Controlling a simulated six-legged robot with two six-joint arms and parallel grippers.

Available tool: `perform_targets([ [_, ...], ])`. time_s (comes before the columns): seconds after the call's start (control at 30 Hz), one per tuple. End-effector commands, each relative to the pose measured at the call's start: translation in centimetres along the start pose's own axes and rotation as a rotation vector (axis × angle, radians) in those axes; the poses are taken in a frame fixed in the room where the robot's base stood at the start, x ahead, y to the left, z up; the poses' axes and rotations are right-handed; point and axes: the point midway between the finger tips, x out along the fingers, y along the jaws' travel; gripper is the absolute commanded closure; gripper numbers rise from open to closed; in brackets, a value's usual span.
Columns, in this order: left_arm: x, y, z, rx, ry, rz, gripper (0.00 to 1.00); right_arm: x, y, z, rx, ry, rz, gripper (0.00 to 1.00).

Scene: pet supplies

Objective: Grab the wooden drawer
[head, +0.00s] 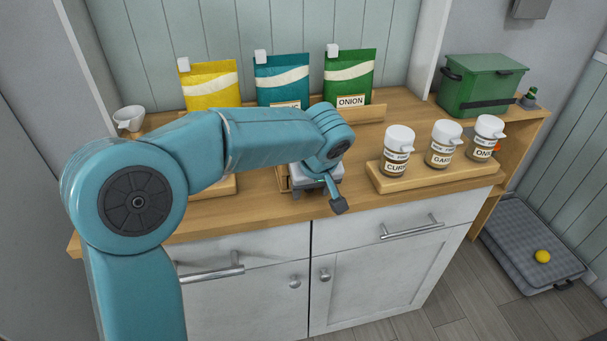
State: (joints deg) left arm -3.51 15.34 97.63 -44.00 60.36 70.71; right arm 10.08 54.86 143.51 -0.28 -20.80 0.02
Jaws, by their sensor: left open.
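A small wooden box-like piece (284,180), which may be the wooden drawer, stands on the wooden counter, mostly hidden behind my left gripper. Only its left edge shows. My left gripper (320,188) is open and points down at the counter's front edge, in front of this piece. One dark fingertip sticks out to the right, over the counter edge. I cannot tell whether the fingers touch the wood. My right gripper is not in view.
Yellow (212,88), teal (283,82) and green (349,78) bags stand at the back. Several labelled jars stand on a wooden tray (440,178) at right. A green bin (480,85) is at back right. White cabinets (380,285) are below. A grey mat (525,240) holds a yellow ball (542,257).

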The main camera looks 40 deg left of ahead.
Motion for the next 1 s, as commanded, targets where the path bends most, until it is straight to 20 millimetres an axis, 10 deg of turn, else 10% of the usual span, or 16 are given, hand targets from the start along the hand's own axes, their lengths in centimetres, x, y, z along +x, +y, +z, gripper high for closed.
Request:
perform_targets([
  [0.17,0.0,0.0,0.0,0.0,0.0,0.0,0.45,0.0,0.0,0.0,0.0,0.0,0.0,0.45],
  [0.37,0.0,0.0,0.0,0.001,0.0,0.0,1.0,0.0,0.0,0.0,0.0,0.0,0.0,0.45],
  [0.73,-0.2,0.0,0.0,0.001,0.002,0.002,1.0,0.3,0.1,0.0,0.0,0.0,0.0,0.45],
  [1.0,-1.6,0.1,3.5,0.006,0.002,0.003,1.0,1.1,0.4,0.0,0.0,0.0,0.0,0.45],
])
